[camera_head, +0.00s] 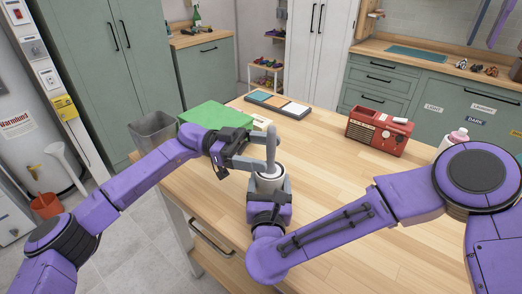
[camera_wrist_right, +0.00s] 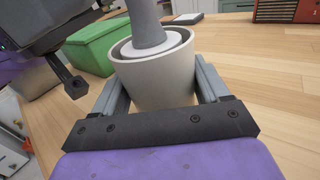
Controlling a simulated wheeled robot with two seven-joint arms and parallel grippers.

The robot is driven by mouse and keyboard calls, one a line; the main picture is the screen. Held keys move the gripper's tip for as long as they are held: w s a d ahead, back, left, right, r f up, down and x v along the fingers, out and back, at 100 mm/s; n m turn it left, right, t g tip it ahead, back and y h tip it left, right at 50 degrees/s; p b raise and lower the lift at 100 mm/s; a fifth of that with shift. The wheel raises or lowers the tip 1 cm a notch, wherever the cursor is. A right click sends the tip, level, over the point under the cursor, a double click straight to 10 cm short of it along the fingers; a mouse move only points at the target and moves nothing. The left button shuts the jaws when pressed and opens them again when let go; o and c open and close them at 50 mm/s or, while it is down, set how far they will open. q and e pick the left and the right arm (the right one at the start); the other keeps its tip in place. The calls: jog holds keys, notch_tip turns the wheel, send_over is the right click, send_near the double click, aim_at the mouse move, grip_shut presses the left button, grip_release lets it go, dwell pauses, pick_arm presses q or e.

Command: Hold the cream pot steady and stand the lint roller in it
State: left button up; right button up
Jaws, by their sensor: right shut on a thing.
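The cream pot (camera_wrist_right: 155,85) stands upright on the wooden table near its front edge; its rim also shows in the head view (camera_head: 270,184). My right gripper (camera_wrist_right: 155,95) is shut on it, one finger on each side. The lint roller (camera_wrist_right: 148,22) stands nearly upright in the pot, its white roll mostly inside and its grey handle pointing up, as the head view also shows (camera_head: 271,145). My left gripper (camera_head: 262,151) is at the handle, above the pot's left side. Its fingers look spread apart; any contact with the handle is unclear.
A green box (camera_head: 215,116) lies behind my left gripper, and a grey bin (camera_head: 153,130) stands beyond the left table edge. A tray with coloured sections (camera_head: 277,105), a red radio (camera_head: 378,130) and a pink-capped bottle (camera_head: 457,137) stand farther off. The table's middle right is clear.

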pick_arm(q)
jog(key=v, duration=0.7)
jog(key=shift+w+a, duration=0.2)
jog(key=shift+a, duration=0.1)
dwell(0.4)
pick_arm(e)
jog(key=o, duration=1.1)
jog(key=shift+s, duration=0.1)
